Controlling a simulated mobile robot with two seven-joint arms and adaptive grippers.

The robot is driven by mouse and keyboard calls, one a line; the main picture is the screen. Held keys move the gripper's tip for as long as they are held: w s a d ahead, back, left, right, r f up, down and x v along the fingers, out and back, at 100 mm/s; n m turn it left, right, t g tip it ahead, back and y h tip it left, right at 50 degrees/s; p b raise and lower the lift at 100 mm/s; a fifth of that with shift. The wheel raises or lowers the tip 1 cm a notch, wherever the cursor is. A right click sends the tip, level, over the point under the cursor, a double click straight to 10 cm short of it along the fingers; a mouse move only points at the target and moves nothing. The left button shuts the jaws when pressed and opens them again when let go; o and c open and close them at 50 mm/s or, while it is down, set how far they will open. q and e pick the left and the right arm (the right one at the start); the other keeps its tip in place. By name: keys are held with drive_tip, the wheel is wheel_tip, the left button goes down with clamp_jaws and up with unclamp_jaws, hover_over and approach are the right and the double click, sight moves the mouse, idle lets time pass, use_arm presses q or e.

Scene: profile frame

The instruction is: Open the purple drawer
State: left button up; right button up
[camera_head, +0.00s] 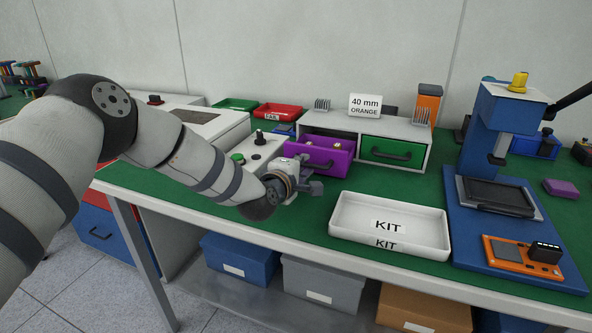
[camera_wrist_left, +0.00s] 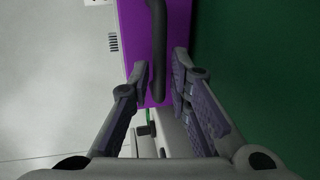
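The purple drawer (camera_head: 335,159) is on the left side of the small grey cabinet and stands partly pulled out, its inside showing from above. Its purple front (camera_wrist_left: 178,35) and dark bar handle (camera_wrist_left: 158,45) also show in the left wrist view. My left gripper (camera_head: 308,173) is at the left part of the drawer front. In the left wrist view my left gripper (camera_wrist_left: 157,92) has its fingers apart, one on each side of the handle's near end, with gaps visible. My arm and gripper hide part of the drawer front. My right gripper is not in view.
The green drawer (camera_head: 393,151) beside it is shut. A white KIT tray (camera_head: 390,226) lies in front on the green table. A blue press (camera_head: 497,130) stands at the right. A grey box with a green button (camera_head: 238,158) is left of the drawer.

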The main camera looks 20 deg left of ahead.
use_arm(q)
drive_tip(key=v, duration=1.1)
drive_tip(key=shift+w, duration=0.1)
